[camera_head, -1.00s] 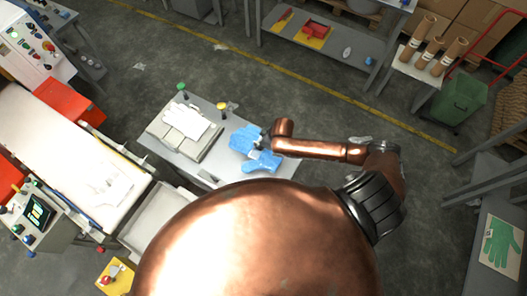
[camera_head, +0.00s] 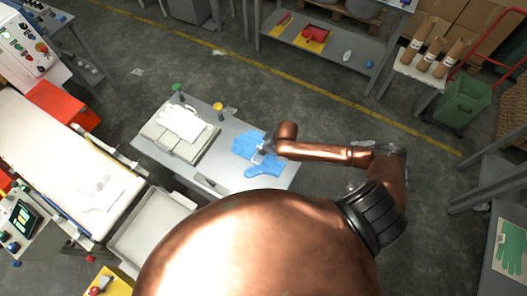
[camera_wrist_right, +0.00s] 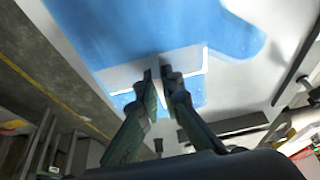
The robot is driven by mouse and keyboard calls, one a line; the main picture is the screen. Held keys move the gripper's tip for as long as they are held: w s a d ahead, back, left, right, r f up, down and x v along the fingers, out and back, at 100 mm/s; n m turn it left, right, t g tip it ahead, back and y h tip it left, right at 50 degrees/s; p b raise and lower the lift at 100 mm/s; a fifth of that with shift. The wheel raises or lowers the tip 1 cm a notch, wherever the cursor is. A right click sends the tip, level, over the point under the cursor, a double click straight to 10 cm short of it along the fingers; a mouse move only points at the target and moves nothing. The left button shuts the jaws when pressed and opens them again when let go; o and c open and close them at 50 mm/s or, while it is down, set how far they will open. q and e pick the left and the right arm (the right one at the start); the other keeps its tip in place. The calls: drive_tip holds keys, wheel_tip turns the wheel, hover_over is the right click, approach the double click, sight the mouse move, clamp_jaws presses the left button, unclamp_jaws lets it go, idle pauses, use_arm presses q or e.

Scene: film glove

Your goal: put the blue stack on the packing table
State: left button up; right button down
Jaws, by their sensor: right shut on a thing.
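The blue stack (camera_head: 264,169) looks like flat blue gloves with a pale band across the middle. It is at the right part of a grey table (camera_head: 222,160); whether it touches the top is unclear. My right gripper (camera_head: 262,152) is over its middle, partly hidden by my arm. In the right wrist view the fingers (camera_wrist_right: 163,72) are shut on the blue stack (camera_wrist_right: 150,28) at its pale band. Which surface is the packing table is not clear from these frames. My left gripper is not in view.
White gloves (camera_head: 184,124) lie on a grey pad at the table's left, near a green knob (camera_head: 177,88) and a yellow knob (camera_head: 218,107). A white conveyor (camera_head: 60,155) stands left. A bench with a green glove sheet (camera_head: 511,250) stands right.

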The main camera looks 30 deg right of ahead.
drive_tip(key=shift+r, duration=0.1)
drive_tip(key=c, duration=2.1)
unclamp_jaws()
drive_tip(key=shift+s, duration=0.1)
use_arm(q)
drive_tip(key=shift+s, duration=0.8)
use_arm(e)
drive_tip(key=shift+d+r, duration=0.1)
drive_tip(key=shift+r, duration=0.1)
use_arm(q)
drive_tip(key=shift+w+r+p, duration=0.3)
drive_tip(key=shift+p, duration=0.05)
use_arm(e)
drive_tip(key=v, duration=1.1)
drive_tip(key=shift+s+r, duration=0.15)
drive_tip(key=shift+r, duration=0.05)
